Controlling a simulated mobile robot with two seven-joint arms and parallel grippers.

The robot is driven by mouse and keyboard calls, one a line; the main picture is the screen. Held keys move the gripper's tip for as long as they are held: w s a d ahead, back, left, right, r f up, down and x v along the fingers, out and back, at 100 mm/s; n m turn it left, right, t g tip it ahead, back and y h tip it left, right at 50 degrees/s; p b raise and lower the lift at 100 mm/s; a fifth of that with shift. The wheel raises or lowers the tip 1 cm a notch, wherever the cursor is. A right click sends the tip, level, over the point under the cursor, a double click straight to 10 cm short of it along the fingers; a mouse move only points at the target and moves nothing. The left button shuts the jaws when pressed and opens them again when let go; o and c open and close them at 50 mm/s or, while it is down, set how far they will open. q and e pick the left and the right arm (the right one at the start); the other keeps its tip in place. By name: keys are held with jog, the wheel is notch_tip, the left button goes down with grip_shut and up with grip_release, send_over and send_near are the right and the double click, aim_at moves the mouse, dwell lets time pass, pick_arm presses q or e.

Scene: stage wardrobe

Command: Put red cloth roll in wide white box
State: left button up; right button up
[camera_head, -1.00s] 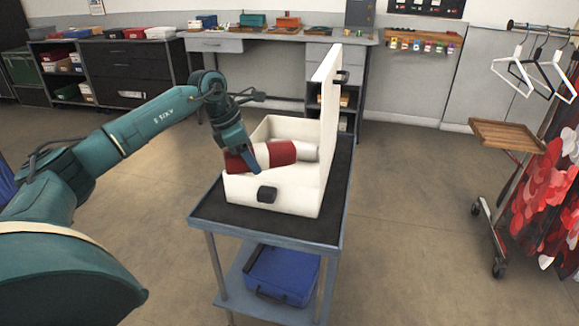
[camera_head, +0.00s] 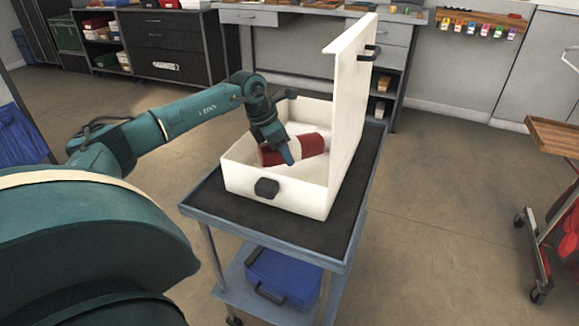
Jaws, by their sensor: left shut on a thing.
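My right gripper is not in view.
The cart's dark top (camera_head: 215,200) has bare room in front of and left of the box. A blue case (camera_head: 285,277) sits on the lower shelf. A wooden-topped trolley (camera_head: 555,135) stands at the right, and a grey workbench (camera_head: 300,12) at the back.

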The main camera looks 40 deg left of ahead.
aim_at(266, 145)
pick_arm(q)
jog(key=shift+f, duration=2.7)
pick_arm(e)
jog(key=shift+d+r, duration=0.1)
pick_arm(q)
jog(key=shift+f+b, duration=0.2)
jog(key=shift+b, duration=0.15)
jog(key=o, duration=1)
jog(key=shift+r, duration=0.1)
jog(key=shift+r, duration=0.2)
jog(key=p+v, duration=0.1)
jog(key=v, duration=0.9)
jog(key=shift+s+r, duration=0.1)
jog(key=shift+r, duration=0.2)
jog(key=shift+s+a+r, duration=0.1)
jog(key=shift+s+r, duration=0.2)
jog(key=shift+r, duration=0.3)
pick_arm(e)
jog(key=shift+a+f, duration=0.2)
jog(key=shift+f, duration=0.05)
